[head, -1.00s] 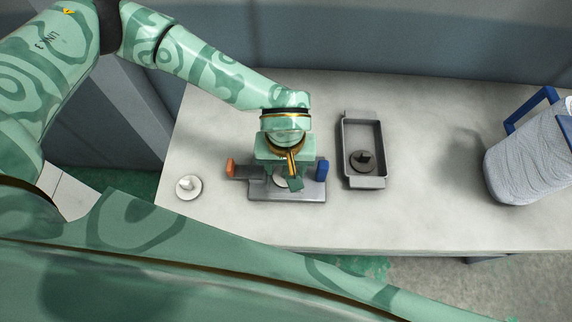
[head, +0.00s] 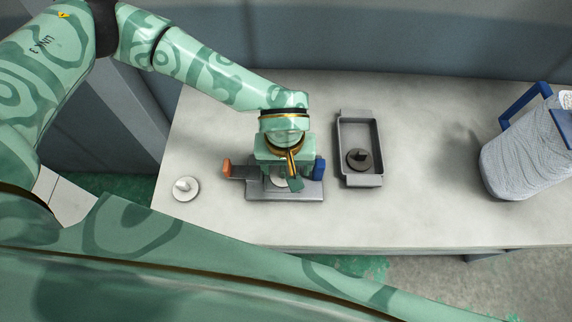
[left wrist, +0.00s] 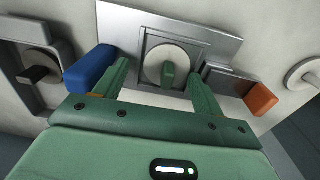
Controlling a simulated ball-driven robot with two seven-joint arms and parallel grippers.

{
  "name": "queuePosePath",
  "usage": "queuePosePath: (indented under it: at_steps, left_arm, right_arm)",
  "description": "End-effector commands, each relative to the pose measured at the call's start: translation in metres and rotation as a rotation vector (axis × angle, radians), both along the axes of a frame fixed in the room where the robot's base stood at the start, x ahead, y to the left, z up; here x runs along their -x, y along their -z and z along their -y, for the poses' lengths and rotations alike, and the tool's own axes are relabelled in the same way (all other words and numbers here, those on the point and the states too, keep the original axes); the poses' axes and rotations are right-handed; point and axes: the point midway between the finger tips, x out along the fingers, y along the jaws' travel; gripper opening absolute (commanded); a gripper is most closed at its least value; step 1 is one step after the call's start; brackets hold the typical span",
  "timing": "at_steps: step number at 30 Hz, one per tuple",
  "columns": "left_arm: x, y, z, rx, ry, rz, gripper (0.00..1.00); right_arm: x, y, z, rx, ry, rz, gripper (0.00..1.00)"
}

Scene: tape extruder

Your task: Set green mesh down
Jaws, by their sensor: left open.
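The green mesh shows in the left wrist view as a pale round disc with a green knob (left wrist: 168,73). It lies in the square recess of a grey metal fixture (left wrist: 188,42), which also shows in the head view (head: 258,192). My left gripper (head: 285,182) points down over the fixture and hides most of the disc there. In the left wrist view my left gripper (left wrist: 160,78) is open, with one finger on each side of the knob and visible gaps between. My right gripper is not in view.
The fixture has a blue block (head: 319,168) and an orange-ended lever (head: 227,168). A grey tray (head: 343,140) at its right holds a dark-knobbed disc (head: 358,159). A white-knobbed disc (head: 186,189) lies at the left. A blue-handled grey container (head: 525,155) stands far right.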

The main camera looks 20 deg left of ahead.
Motion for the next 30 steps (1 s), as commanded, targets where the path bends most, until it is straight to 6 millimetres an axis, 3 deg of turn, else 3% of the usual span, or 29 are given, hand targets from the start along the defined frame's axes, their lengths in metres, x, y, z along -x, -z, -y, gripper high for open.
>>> queuePosePath:
  at_steps: [1, 17, 20, 30]
  left_arm:
    - [0.008, 0.017, -0.008, -0.019, -0.002, -0.023, 0.75]
    - [0.007, 0.012, -0.009, -0.02, -0.002, -0.022, 0.75]
    - [0.007, -0.003, -0.009, -0.02, -0.002, -0.02, 0.75]
    - [0.007, -0.089, -0.006, -0.016, -0.001, -0.015, 0.75]
  right_arm:
    - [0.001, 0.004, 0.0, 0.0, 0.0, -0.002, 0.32]
    - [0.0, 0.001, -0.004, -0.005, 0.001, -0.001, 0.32]
    - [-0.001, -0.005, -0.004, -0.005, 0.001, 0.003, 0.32]
    - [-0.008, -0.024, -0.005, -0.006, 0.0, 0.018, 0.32]
